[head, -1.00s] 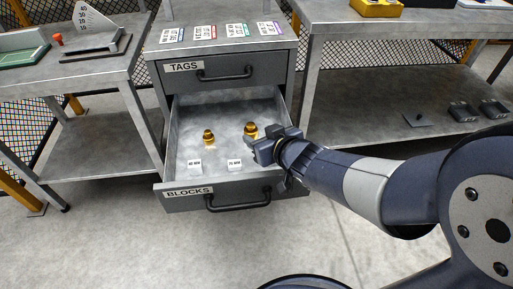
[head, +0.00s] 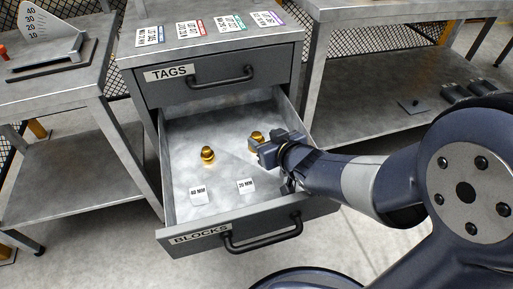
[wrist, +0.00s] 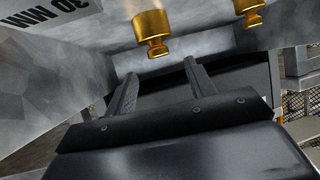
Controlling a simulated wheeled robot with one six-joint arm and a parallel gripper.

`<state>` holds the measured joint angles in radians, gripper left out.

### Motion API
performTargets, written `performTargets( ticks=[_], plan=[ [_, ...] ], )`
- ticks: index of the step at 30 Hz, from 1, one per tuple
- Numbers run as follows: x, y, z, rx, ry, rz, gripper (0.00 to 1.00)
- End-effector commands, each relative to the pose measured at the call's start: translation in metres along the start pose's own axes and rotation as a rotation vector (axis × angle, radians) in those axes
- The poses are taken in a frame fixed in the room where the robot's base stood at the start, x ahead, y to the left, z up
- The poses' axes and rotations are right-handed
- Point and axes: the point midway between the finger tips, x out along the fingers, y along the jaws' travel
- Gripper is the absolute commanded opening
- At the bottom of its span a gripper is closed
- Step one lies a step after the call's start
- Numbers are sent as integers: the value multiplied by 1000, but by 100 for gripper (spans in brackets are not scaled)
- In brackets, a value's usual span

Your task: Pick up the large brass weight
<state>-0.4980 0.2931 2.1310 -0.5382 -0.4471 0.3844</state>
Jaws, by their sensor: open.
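Two brass weights with knobs are in the open BLOCKS drawer (head: 285,199). The left brass weight (head: 207,154) stands clear on the drawer floor. The right brass weight (head: 257,137) is farther back and partly hidden behind my gripper (head: 266,154); it looks slightly larger, but I cannot tell for sure. In the wrist view, my gripper (wrist: 160,76) is open with nothing between its fingers. One brass weight (wrist: 152,32) is just beyond the fingertips, roughly in line with the gap, apparently untouched. Another brass weight (wrist: 250,11) is at the upper right, cut by the edge.
Two white size labels, the left one (head: 198,196) and the right one (head: 245,186), are in the drawer's front part. The shut TAGS drawer (head: 215,77) is above. Workbenches stand on both sides.

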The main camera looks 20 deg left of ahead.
Motion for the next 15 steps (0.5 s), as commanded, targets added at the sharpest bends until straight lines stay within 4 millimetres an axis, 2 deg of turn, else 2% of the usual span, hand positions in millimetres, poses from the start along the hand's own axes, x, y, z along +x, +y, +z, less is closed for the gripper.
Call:
performTargets(
  ticks=[2, 8, 15],
  plan=[
    [6, 0, 12, 0, -1, 0, 52],
    [19, 0, 7, -1, 1, 0, 52],
    [56, 0, 10, -1, 1, 0, 52]
  ],
)
